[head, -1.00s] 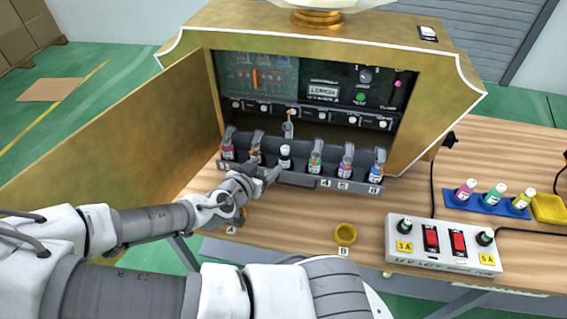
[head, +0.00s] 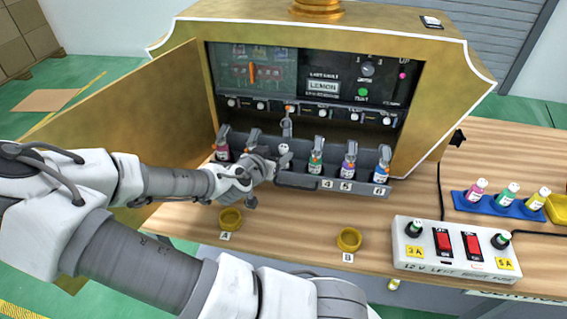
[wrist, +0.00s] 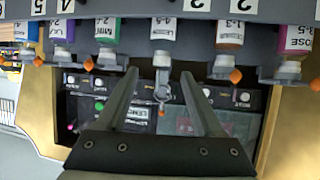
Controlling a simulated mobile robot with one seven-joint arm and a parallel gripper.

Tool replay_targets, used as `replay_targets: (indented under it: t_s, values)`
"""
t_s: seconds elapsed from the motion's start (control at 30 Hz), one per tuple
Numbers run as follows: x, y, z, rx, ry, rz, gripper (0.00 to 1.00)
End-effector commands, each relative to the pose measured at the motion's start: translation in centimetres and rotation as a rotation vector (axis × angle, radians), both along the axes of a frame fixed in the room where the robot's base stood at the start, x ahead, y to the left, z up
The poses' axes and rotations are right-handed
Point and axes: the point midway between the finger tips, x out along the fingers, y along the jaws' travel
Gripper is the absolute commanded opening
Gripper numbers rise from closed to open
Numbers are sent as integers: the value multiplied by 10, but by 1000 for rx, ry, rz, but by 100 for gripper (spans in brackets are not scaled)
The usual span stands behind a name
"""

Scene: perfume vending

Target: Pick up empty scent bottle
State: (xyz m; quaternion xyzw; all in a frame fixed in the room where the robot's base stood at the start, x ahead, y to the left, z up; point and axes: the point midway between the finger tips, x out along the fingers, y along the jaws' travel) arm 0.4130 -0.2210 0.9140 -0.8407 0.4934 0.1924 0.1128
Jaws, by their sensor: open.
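The empty-looking scent bottle (head: 283,152), pale with a white cap, stands upright in the rack's middle, between coloured bottles. In the wrist view, which is upside down, a clear bottle with a white label (wrist: 163,35) sits at top centre. My gripper (head: 271,167) is at the rack front, its fingers pointing at this bottle. In the wrist view my gripper (wrist: 160,74) is open, with the bottle lined up between its two fingertips. Nothing is held. I cannot tell whether the fingers touch the bottle; its lower part is hidden in the head view.
The dark rack (head: 296,180) holds several coloured bottles close on both sides. Yellow cups (head: 348,239) sit on the wooden table. A white switch box (head: 455,248) and a blue bottle tray (head: 497,206) are at right.

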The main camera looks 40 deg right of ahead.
Motion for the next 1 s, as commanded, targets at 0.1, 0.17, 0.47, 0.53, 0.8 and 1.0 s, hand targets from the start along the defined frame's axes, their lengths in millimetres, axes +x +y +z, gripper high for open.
replay_targets:
  t_s: [0.1, 0.17, 0.47, 0.53, 0.8, 1.0]
  values:
    - [5, -10, -7, 0, 0, -1, 68]
    - [7, -13, -8, 0, 0, 0, 68]
    - [18, -30, -23, -1, 2, -1, 68]
    - [23, -37, -30, -1, 2, -1, 68]
    - [32, -53, -37, 0, 1, -2, 68]
    - [32, -52, -37, 0, 0, -1, 67]
